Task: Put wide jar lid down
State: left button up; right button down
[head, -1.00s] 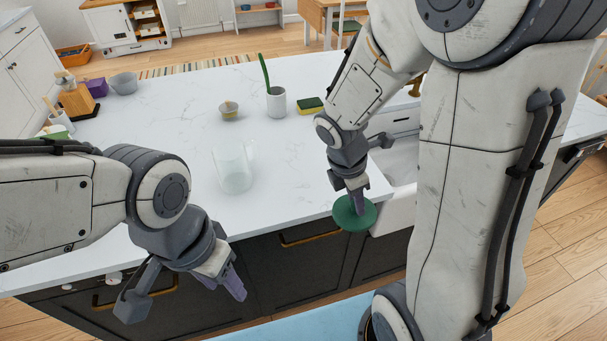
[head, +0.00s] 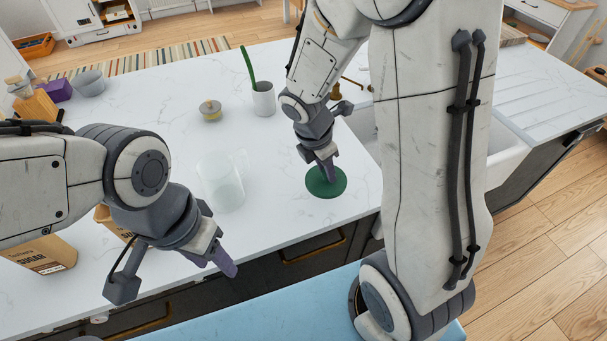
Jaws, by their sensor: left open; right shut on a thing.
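The wide jar lid is a round green disc (head: 337,188) in the head view, over the white counter near its front edge, left of the sink. My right gripper (head: 328,172) points down and is shut on the lid from above. I cannot tell whether the lid touches the counter or is slightly above it. A clear glass jar or jug (head: 220,182) stands upright on the counter, left of the lid.
A white cup (head: 263,99) with a green handle-like item and a small lidded pot (head: 210,110) stand behind. A sugar box (head: 40,255) is at the left. The white sink (head: 507,158) lies right of the lid. The counter (head: 270,150) between jar and lid is clear.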

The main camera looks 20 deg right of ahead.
jog(key=w+a+f, duration=0.1)
jog(key=w, duration=0.1)
jog(key=w+a+f, duration=0.1)
jog(key=w, duration=0.1)
jog(key=w+a+f+p, duration=0.1)
jog(key=w+f, duration=0.1)
jog(key=shift+a, duration=0.1)
notch_tip(320, 180, down, 4)
jog(key=shift+f, duration=0.1)
jog(key=shift+f, duration=0.2)
jog(key=c, duration=0.6)
grip_release()
jog(key=shift+r, duration=0.1)
